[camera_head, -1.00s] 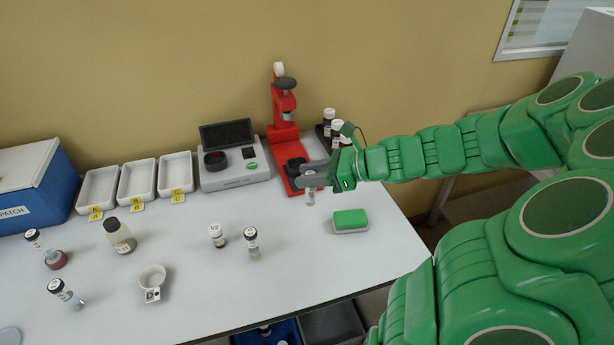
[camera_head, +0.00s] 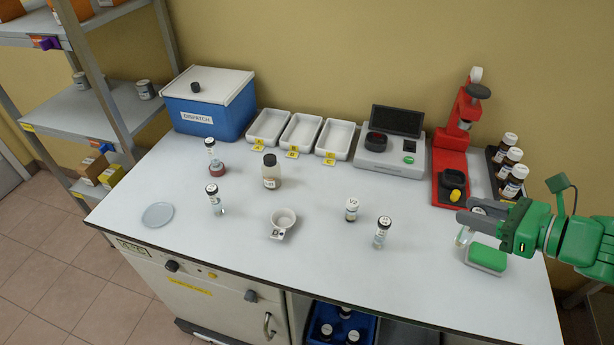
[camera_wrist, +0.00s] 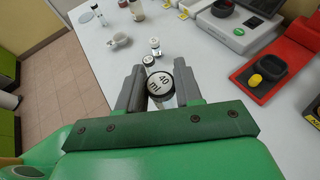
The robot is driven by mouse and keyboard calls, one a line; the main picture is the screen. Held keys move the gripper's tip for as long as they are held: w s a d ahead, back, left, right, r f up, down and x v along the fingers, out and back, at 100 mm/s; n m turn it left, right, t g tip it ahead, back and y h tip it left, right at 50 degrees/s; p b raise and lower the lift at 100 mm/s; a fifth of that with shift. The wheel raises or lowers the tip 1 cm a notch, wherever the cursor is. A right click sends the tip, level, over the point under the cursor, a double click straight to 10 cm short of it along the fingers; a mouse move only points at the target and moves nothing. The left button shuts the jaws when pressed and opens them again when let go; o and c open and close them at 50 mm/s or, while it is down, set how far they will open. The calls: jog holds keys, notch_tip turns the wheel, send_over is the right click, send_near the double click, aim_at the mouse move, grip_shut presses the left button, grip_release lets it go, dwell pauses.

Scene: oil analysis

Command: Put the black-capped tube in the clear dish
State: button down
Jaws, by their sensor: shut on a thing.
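My gripper (camera_head: 468,212) is at the right of the bench, shut on a glass tube (camera_head: 463,237). In the wrist view, the tube's dark-rimmed cap (camera_wrist: 160,84) faces the camera between the fingers, its pale top marked "40 mL". The tube hangs upright or slightly tilted beside a green block; whether it touches the bench is unclear. The clear dish (camera_head: 158,215), a flat pale round, lies empty at the bench's left front, far from my gripper. Similar dark-rimmed capped tubes stand at left front (camera_head: 215,200), in a red base (camera_head: 212,155), and at centre right (camera_head: 382,232).
A white cup (camera_head: 284,219), a small vial (camera_head: 351,209) and a dark-capped bottle (camera_head: 271,171) stand mid-bench. The green block (camera_head: 487,259) is close to my gripper. A red press (camera_head: 450,165), grey instrument (camera_head: 388,158), white trays and blue box (camera_head: 207,115) line the back.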

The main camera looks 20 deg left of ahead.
jog(key=shift+w+a+g, duration=0.3)
jog(key=shift+w+a, duration=0.1)
jog(key=shift+a, duration=0.1)
jog(key=w+a+n+g+y, duration=0.1)
jog(key=w+a+n+g, duration=0.25)
jog(key=a, duration=1.15)
jog(key=w+a+n+g+y, duration=0.1)
jog(key=w+a+n+g, duration=0.25)
jog(key=a, duration=1.05)
jog(key=s+a+n+g+h, duration=0.1)
jog(key=s+a+n+g, duration=0.1)
jog(key=s+a, duration=0.6)
jog(key=s+a+n+g+h, duration=0.15)
jog(key=s+a, duration=0.25)
jog(key=a, duration=0.8)
jog(key=s+a+n+g, duration=0.25)
jog(key=s+a, duration=0.35)
jog(key=a, duration=0.5)
jog(key=shift+g, duration=0.3)
jog(key=shift+w+a+f, duration=1)
jog(key=shift+a+f, duration=1)
jog(key=shift+f, duration=0.05)
jog(key=shift+w+a+f, duration=1.05)
jog(key=shift+a+f, duration=0.95)
jog(key=shift+f, duration=0.1)
jog(key=shift+w+a+f, duration=1)
jog(key=shift+a+f, duration=1)
jog(key=shift+f, duration=0.05)
